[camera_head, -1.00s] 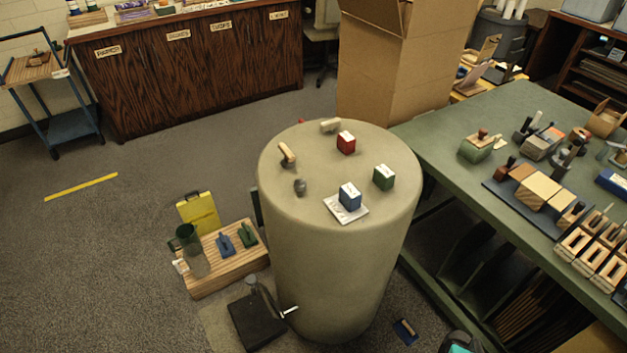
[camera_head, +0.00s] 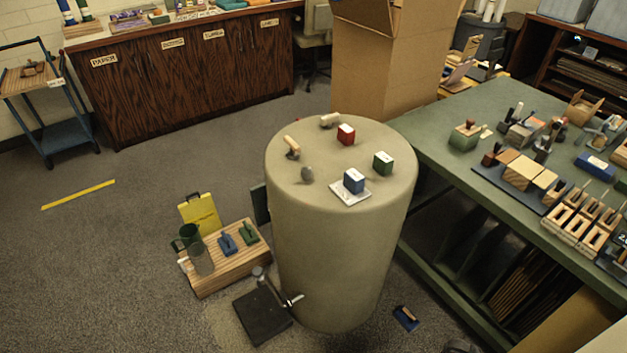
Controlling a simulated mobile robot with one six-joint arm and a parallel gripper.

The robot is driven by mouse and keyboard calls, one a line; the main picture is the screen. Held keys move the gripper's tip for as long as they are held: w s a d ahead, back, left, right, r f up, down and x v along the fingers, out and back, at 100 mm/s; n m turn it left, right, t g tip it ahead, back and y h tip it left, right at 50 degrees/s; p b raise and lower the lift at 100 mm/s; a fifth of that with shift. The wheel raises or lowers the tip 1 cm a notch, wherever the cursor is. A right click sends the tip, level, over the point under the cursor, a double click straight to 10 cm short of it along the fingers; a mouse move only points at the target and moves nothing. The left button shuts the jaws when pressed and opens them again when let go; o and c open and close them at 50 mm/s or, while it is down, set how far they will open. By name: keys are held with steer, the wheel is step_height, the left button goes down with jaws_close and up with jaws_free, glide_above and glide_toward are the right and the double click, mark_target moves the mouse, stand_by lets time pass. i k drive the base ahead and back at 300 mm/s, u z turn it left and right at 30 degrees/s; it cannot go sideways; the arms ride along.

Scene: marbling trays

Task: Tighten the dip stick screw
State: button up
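A black floor stand (camera_head: 263,318) sits at the front left foot of the large tan drum (camera_head: 335,240). A short post with a grey knob (camera_head: 259,272) rises from it, and a thin silver rod or screw (camera_head: 293,300) sticks out toward the drum. I cannot tell for sure whether this is the dip stick screw, or how tight it is. My gripper does not show clearly in the view. A dark shape cut off at the bottom right edge (camera_head: 459,346) is too little seen to name.
The drum top bears a red block (camera_head: 346,134), a green block (camera_head: 383,162), a blue block (camera_head: 354,180) and small handled tools. A wooden crate (camera_head: 222,277) stands left of the drum. A green table (camera_head: 440,150) is at right. Open floor lies left.

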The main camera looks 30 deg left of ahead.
mark_target(307, 172)
steer(key=k, duration=1.6)
steer(key=u, duration=0.9)
steer(key=i, duration=1.1)
steer(key=z, duration=0.05)
